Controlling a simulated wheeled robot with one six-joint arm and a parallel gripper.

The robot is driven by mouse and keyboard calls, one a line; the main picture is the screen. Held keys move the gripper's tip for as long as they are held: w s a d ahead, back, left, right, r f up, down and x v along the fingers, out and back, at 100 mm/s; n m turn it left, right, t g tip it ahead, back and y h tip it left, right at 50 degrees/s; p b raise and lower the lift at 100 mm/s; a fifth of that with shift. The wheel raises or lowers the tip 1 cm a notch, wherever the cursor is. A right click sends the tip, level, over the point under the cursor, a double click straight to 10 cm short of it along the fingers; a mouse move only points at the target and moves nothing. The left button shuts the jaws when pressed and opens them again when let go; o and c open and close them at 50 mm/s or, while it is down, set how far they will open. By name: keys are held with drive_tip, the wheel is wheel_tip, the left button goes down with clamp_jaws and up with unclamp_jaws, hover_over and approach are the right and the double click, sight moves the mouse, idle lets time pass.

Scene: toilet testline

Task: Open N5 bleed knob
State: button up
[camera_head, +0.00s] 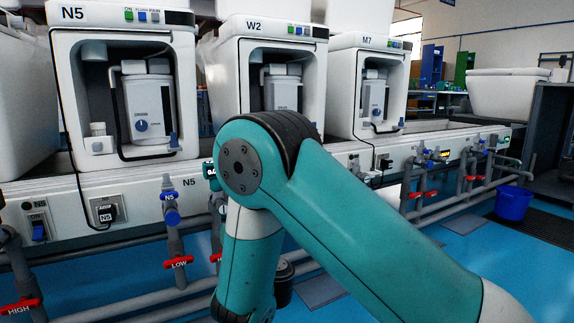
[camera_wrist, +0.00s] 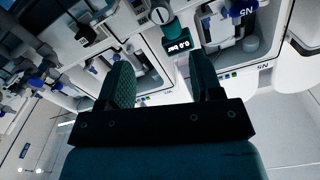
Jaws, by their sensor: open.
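The N5 station (camera_head: 125,85) stands at the left in the head view, with its name on top. Below it is a blue valve knob marked N5 (camera_head: 170,217) on a grey pipe. A teal gauge (camera_head: 212,172) is partly hidden by my arm. In the upside-down wrist view, the gauge's lit display (camera_wrist: 178,44) lies beyond the fingers, with a round grey knob (camera_wrist: 160,15) beside it. A blue part with an N5 label (camera_wrist: 240,12) is at upper right. I cannot tell which knob is the bleed knob. My gripper (camera_wrist: 160,72) is open and empty, apart from these parts.
Stations W2 (camera_head: 283,75) and M7 (camera_head: 370,85) stand to the right. Pipes with red handles, one marked LOW (camera_head: 178,262), run along the bench front. A blue bucket (camera_head: 513,203) stands at far right.

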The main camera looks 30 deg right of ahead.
drive_tip(key=s+d+r+m+g+h+p, duration=0.1)
drive_tip(key=s+d+r+g+p, duration=0.1)
drive_tip(key=r+p, duration=0.5)
drive_tip(key=s+d+r+m+g+h+p, duration=0.1)
drive_tip(key=s+d+r+g+p, duration=0.2)
drive_tip(key=r+p, duration=0.4)
drive_tip(key=s+d+r+m+g+h+p, duration=0.2)
drive_tip(key=s+r+p, duration=0.2)
drive_tip(key=r+p, duration=0.3)
drive_tip(key=shift+d+r+g+p, duration=0.15)
drive_tip(key=shift+r+g+p, duration=0.2)
drive_tip(key=shift+p, duration=0.35)
drive_tip(key=s+a+r+n+g+y, duration=0.25)
drive_tip(key=s+a+n, duration=0.2)
drive_tip(key=s, duration=0.45)
drive_tip(key=s+a+r+n+g+y, duration=0.1)
drive_tip(key=s+a+n+g+y, duration=0.3)
drive_tip(key=s, duration=0.4)
drive_tip(key=s+a+r+n+g+y, duration=0.2)
drive_tip(key=s+a+n+g, duration=0.15)
drive_tip(key=s+n, duration=0.4)
wheel_tip(320, 180, up, 36)
drive_tip(key=m+p, duration=0.2)
drive_tip(key=p, duration=3.4)
drive_tip(key=shift+s, duration=0.35)
